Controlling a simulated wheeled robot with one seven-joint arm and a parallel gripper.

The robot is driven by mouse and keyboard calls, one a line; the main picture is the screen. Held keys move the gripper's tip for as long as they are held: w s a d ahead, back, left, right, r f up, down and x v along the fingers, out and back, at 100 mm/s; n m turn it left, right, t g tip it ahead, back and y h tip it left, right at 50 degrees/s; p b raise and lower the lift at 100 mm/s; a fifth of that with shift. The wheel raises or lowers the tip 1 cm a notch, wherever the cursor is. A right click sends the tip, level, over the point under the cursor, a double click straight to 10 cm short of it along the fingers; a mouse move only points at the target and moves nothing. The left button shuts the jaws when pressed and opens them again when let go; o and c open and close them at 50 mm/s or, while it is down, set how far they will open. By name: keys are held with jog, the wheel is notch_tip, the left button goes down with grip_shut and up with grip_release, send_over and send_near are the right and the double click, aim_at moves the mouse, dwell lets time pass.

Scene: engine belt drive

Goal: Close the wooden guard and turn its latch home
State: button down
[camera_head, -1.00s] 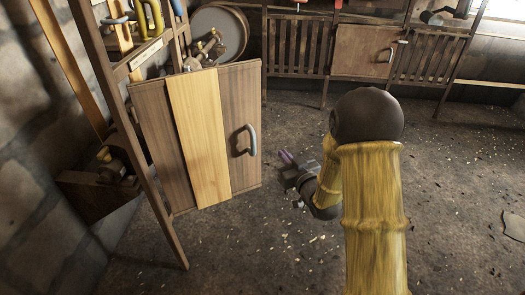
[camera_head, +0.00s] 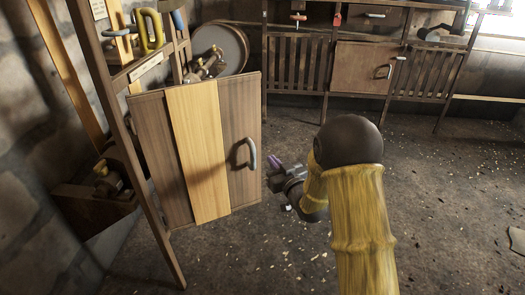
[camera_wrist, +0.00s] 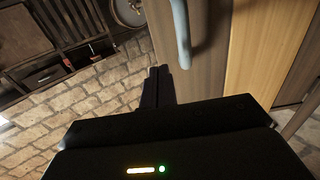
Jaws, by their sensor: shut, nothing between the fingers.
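The wooden guard (camera_head: 198,150) is a plank door with a pale middle board and darker side boards. It stands swung out from the frame at the left, with a large wheel (camera_head: 220,47) partly showing behind it. A grey bar handle (camera_head: 247,155) is on its right board. My gripper (camera_head: 272,172) is shut and empty, low and just right of the guard's free edge, apart from the handle. In the wrist view, my shut fingers (camera_wrist: 157,82) are beside the guard's dark board (camera_wrist: 212,55), below the handle (camera_wrist: 182,35). I cannot make out the guard's latch for certain.
A shelf with hand tools (camera_head: 150,30) is at the upper left. A wooden block with a knob (camera_head: 103,172) sits on the left frame. A slatted bench with a small cupboard door (camera_head: 362,68) is along the back wall. The floor (camera_head: 440,200) on the right is mostly clear.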

aim_at(259, 144)
jog(key=b+x, duration=0.1)
jog(key=x, duration=0.6)
jog(key=shift+w+a+f+b, duration=0.1)
jog(key=shift+w+a+b, duration=0.05)
jog(key=shift+b, duration=0.25)
jog(key=shift+w+a, duration=0.15)
jog(key=shift+w, duration=0.2)
jog(key=shift+w, duration=0.1)
